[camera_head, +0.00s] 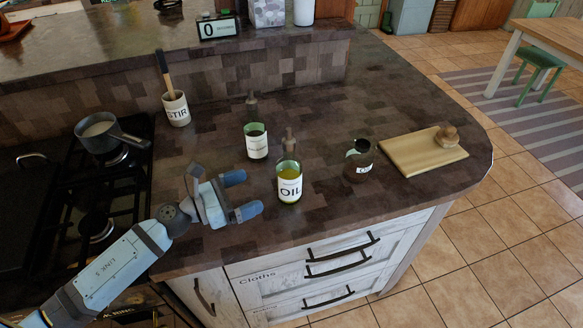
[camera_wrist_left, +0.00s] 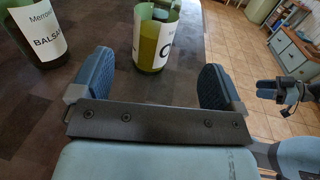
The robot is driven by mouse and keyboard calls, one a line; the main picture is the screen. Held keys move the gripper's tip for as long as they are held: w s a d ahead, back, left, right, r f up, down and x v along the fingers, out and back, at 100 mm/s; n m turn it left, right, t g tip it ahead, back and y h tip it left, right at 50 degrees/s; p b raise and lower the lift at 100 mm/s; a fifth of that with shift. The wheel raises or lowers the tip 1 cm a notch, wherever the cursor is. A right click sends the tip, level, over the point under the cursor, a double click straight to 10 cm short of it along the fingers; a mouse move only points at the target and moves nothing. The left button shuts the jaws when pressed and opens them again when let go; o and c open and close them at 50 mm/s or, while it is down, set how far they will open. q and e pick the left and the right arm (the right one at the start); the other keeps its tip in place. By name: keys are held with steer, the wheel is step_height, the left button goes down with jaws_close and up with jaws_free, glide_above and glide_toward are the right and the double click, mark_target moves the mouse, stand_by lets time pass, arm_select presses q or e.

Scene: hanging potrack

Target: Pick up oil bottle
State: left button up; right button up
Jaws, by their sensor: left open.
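The oil bottle (camera_head: 289,188) stands upright on the dark counter near its front edge. It has a white label reading OIL, yellow liquid and a stopper. My left gripper (camera_head: 242,194) is open and empty, just left of the bottle, with its blue fingers pointing towards it. In the left wrist view the oil bottle (camera_wrist_left: 153,42) stands ahead, between the lines of the two open fingers (camera_wrist_left: 155,82) and beyond their tips; its top is cut off. My right gripper (camera_wrist_left: 268,90) shows small at the right edge of that view; its opening is unclear.
A balsamic bottle (camera_head: 256,142) stands behind and left of the oil; it also shows in the wrist view (camera_wrist_left: 38,35). A dark jar (camera_head: 358,160) and a cutting board (camera_head: 420,154) are to the right. A stir pot (camera_head: 176,109) and a stove pan (camera_head: 106,136) are left.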

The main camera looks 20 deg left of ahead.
mark_target(279, 179)
arm_select(q)
steer(key=p+x, duration=0.1)
steer(key=x, duration=0.5)
steer(key=shift+s, duration=0.1)
steer(key=shift+w+d+p, duration=0.3)
steer(key=shift+w+p, duration=0.1)
steer(key=x, duration=0.1)
steer(key=p+x, duration=0.1)
steer(key=x, duration=0.1)
steer(key=shift+w, duration=0.45)
steer(key=shift+w+d+f, duration=0.15)
steer(key=shift+w+d, duration=0.2)
steer(key=shift+c, duration=1.2)
steer(key=c, duration=1)
steer(key=shift+o, duration=0.2)
